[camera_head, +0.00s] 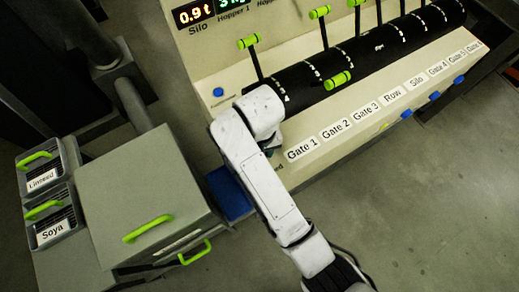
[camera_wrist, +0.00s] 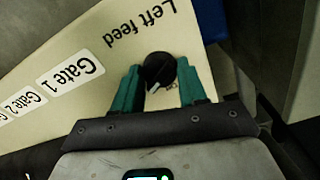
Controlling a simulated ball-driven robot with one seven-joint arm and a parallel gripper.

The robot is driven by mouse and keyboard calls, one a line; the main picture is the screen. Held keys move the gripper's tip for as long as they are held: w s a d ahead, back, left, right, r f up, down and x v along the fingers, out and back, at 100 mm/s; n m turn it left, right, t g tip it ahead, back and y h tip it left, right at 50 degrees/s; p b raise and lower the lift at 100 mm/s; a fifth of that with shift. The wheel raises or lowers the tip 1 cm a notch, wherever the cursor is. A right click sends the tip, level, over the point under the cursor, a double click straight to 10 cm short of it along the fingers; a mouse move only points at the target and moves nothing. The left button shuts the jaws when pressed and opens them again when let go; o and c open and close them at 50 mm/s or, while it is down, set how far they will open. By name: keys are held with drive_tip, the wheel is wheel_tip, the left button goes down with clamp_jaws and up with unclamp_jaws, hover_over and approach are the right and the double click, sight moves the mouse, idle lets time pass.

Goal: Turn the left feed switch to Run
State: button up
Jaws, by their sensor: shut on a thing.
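The left feed switch (camera_wrist: 158,70) is a round black knob with a pale pointer mark on the cream panel, under the words "Left feed" in the wrist view. My gripper (camera_wrist: 160,84) has its two green fingers on either side of the knob, shut on it. Small markings beside the knob are partly covered and too small to read.
The cream console (camera_head: 330,125) carries labels from Gate 1 to Gate 6 and green-handled levers (camera_head: 338,80) on a black drum just above. Blue buttons (camera_head: 406,114) line its front edge. A grey cabinet (camera_head: 140,190) with green handles stands to the left, beside bins labelled Linseed and Soya (camera_head: 52,232).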

idle(0.4)
drive_tip(key=o, duration=1.1)
drive_tip(key=shift+c, duration=0.2)
